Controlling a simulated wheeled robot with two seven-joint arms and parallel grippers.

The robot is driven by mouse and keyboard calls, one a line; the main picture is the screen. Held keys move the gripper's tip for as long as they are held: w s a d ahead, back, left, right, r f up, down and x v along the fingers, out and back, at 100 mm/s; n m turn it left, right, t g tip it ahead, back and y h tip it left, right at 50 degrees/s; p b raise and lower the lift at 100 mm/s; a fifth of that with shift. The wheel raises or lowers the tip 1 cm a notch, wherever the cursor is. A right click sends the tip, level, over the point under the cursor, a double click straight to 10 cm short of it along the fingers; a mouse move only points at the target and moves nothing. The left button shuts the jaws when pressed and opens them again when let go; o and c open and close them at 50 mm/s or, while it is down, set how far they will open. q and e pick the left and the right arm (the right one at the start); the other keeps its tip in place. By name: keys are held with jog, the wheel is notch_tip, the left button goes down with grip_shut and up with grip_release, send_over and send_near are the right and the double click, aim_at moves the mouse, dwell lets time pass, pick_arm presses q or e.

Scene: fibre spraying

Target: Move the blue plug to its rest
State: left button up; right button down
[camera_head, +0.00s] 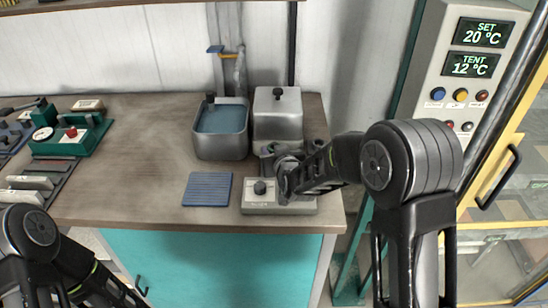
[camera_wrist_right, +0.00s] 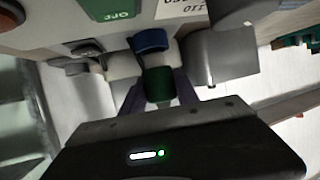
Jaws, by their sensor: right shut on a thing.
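My right gripper (camera_head: 285,178) is low over the right end of the bench, beside the grey block with a black knob (camera_head: 261,188). In the right wrist view its fingers (camera_wrist_right: 158,95) are shut on a dark green cylindrical piece (camera_wrist_right: 158,84). A blue round piece (camera_wrist_right: 150,41) shows just beyond the green one, close to pale fittings. I cannot tell whether the blue piece is the blue plug or whether it is joined to the green one. In the head view the gripper hides what it holds. My left gripper is out of view; only its arm shows at lower left.
A ribbed blue mat (camera_head: 207,189) lies left of the grey block. Behind stand an open metal tank (camera_head: 221,146) of liquid and a lidded metal box (camera_head: 278,118). The bench middle is clear. A control panel (camera_head: 473,65) stands right.

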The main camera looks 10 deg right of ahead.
aim_at(274, 143)
notch_tip(274, 143, up, 8)
jog(key=shift+f, duration=0.1)
dwell(0.7)
